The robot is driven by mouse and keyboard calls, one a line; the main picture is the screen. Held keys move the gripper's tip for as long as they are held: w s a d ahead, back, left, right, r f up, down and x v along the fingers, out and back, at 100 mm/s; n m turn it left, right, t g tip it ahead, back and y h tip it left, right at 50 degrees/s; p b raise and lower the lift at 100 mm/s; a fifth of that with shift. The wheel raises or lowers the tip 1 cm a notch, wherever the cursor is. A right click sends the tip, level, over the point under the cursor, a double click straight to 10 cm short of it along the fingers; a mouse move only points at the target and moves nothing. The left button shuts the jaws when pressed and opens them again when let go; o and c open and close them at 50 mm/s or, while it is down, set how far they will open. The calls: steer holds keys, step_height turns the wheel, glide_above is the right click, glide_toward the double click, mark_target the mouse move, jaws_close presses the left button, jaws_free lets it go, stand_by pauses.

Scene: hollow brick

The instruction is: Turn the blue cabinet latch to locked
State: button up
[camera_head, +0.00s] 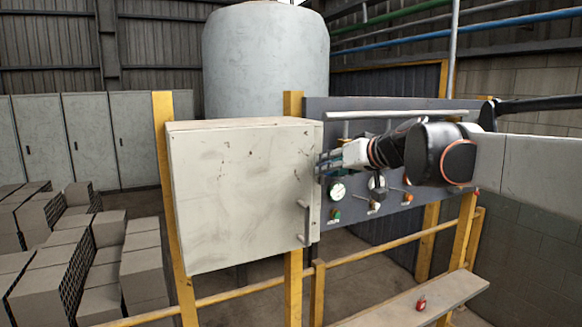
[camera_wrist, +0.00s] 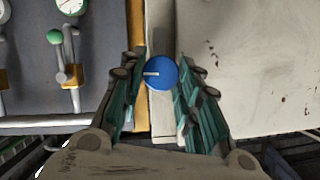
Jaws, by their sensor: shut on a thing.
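The blue cabinet latch (camera_wrist: 162,73) is a round blue knob with a short white mark that lies about level and points left in the wrist view. It sits on the edge strip of the beige cabinet (camera_wrist: 245,60), whose door is closed in the head view (camera_head: 235,200). My gripper (camera_wrist: 160,75) has its teal-and-grey fingers on either side of the knob and is shut on it. In the head view my gripper (camera_head: 326,164) reaches in from the right to the cabinet's upper right edge, and its fingers hide the latch.
A dark panel (camera_head: 400,108) with gauges (camera_head: 338,190), levers and coloured knobs stands right of the cabinet. A vertical door handle (camera_head: 306,222) is below my gripper. Yellow posts and rails (camera_head: 375,245) run in front. A red object (camera_head: 421,303) lies on a shelf (camera_head: 385,312).

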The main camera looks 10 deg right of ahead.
steer(key=shift+w+d+f+m+t+y+b, duration=0.1)
steer(key=shift+f+m+t+y+b, duration=0.2)
steer(key=shift+m+y+b, duration=1.2)
steer(key=shift+s+d+f+m+t+y+b, duration=0.15)
steer(key=shift+m+t+y+b, duration=0.35)
steer(key=shift+m+b, duration=1.9)
steer(key=shift+w+d+f+m+t+y+b, duration=0.15)
steer(key=shift+m+y+b, duration=0.95)
steer(key=shift+m, duration=1.8)
steer(key=o, duration=1.1)
steer(key=shift+c, duration=0.2)
steer(key=shift+r, duration=0.1)
